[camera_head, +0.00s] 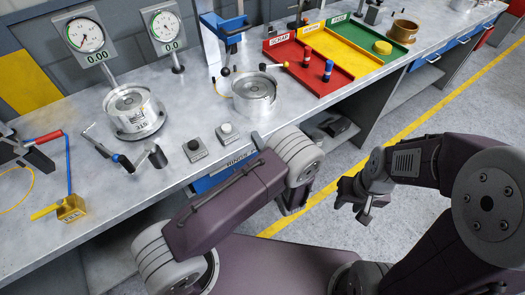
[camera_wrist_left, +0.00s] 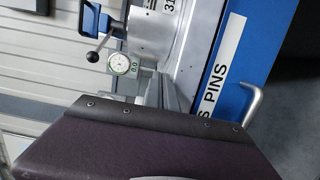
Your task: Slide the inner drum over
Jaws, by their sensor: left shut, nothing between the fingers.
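A round metal drum fixture (camera_head: 132,112) marked 315 stands on the bench at the left. I cannot tell which holds the inner drum. My left gripper (camera_head: 293,203) is small and partly hidden below my forearm, in front of the bench edge, shut and empty, apart from both drums. My right gripper (camera_head: 358,200) hangs over the floor to the right of it, away from the bench; its jaws are unclear. The left wrist view shows part of a metal drum (camera_wrist_left: 152,32) at the top.
Two dial gauges (camera_head: 85,35) stand behind the left drum. Two push-button boxes (camera_head: 195,149), a lever bracket (camera_head: 150,158) and a yellow block (camera_head: 71,208) lie near the front edge. A red-yellow-green tray (camera_head: 325,40) and a brass ring (camera_head: 404,31) are further right.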

